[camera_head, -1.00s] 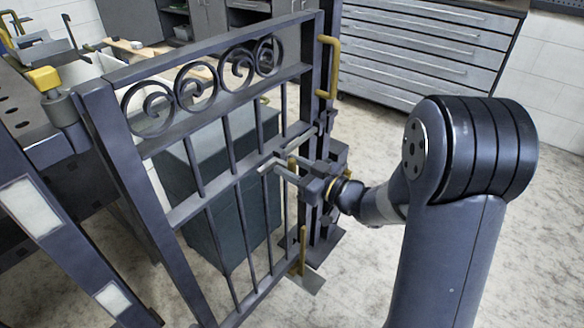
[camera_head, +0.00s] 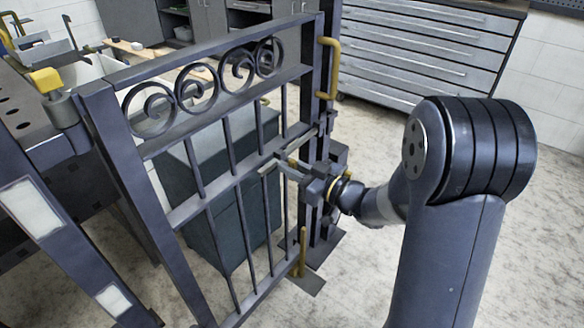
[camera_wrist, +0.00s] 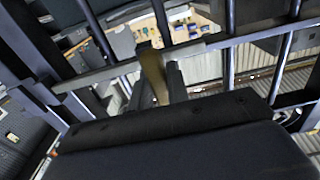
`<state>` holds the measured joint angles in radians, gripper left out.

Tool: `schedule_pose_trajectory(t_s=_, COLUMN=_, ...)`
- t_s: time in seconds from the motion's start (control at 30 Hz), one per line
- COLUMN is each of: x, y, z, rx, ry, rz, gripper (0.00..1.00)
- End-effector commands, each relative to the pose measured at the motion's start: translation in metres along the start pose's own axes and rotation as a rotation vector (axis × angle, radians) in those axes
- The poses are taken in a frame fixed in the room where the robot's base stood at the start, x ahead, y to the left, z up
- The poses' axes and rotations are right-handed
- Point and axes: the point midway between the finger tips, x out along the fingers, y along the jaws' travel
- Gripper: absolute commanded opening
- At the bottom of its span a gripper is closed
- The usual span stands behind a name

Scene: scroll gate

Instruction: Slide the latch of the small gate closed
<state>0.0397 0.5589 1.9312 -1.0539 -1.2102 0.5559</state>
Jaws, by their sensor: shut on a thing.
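The small dark metal gate (camera_head: 172,135), with a row of scrolls under its top rail, stands at left and centre in the head view. Its free edge is beside the dark post (camera_head: 332,60). A brass latch handle (camera_head: 293,160) shows at the middle rail near that edge. My gripper (camera_head: 276,163) is at the handle, its fingers pointing left. In the wrist view, the brass handle (camera_wrist: 153,76) stands between the fingers of my gripper (camera_wrist: 160,62), which is shut on it.
A brass pull handle (camera_head: 330,68) is high by the post, and a brass rod (camera_head: 302,252) is low at the gate's free edge. A grey drawer cabinet (camera_head: 420,55) stands behind. A dark box (camera_head: 235,215) is behind the bars. Pale floor lies open at right.

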Motion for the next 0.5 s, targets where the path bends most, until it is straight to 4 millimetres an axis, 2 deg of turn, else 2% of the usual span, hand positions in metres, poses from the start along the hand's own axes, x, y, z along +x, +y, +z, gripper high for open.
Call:
schedule_pose_trajectory(t_s=0.3, x=0.0, y=0.051, z=-0.002, rx=0.0, ry=0.0, rz=0.005, gripper=0.0)
schedule_pose_trajectory(t_s=0.5, x=0.0, y=0.059, z=-0.001, rx=0.0, ry=0.0, rz=0.006, gripper=0.0)
